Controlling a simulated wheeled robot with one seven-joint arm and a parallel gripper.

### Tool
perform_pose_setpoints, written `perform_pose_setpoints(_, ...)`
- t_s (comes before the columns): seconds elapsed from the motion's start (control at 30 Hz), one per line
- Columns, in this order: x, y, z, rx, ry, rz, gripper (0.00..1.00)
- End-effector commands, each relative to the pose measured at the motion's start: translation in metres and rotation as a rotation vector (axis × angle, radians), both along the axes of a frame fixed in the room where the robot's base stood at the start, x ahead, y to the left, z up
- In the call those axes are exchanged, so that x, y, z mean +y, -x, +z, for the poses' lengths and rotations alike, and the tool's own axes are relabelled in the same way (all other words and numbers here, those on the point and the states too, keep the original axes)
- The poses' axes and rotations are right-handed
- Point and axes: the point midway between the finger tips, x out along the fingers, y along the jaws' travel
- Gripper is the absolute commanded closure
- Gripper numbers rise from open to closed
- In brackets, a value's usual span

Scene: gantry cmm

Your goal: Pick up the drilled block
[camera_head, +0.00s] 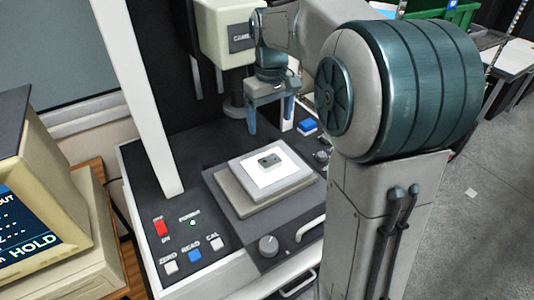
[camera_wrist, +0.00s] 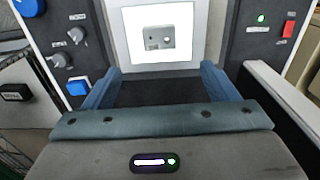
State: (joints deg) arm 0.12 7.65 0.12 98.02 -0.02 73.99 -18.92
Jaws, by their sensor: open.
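The drilled block (camera_head: 268,160) is a small grey block with dark holes. It lies flat on a bright white plate (camera_head: 254,184) on top of a stepped stage in the head view. In the wrist view the block (camera_wrist: 159,38) sits at the top centre on the lit plate, beyond my fingertips. My gripper (camera_head: 270,116) hangs above and behind the stage in the head view, its two blue fingers pointing down. In the wrist view my gripper (camera_wrist: 160,82) has its fingers wide apart with nothing between them. The block is apart from the fingers.
The measuring machine's head (camera_head: 229,30) stands behind my gripper, and a white column (camera_head: 142,95) rises at left. Buttons, a red switch (camera_head: 160,227) and a knob (camera_head: 268,246) line the front panel. A cream monitor (camera_head: 50,215) stands at left. Space directly above the plate is clear.

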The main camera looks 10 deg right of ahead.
Motion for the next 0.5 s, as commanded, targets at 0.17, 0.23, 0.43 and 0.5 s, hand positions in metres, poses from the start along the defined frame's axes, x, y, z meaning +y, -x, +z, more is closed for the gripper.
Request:
perform_pose_setpoints(0.17,-0.001,-0.005,-0.016,0.013,0.000,0.007,0.20)
perform_pose_setpoints(0.23,-0.001,-0.004,-0.029,0.013,0.000,0.007,0.20)
perform_pose_setpoints(0.43,-0.002,-0.005,-0.067,0.011,-0.001,0.005,0.20)
perform_pose_setpoints(0.5,-0.002,-0.005,-0.076,0.009,0.000,0.005,0.20)
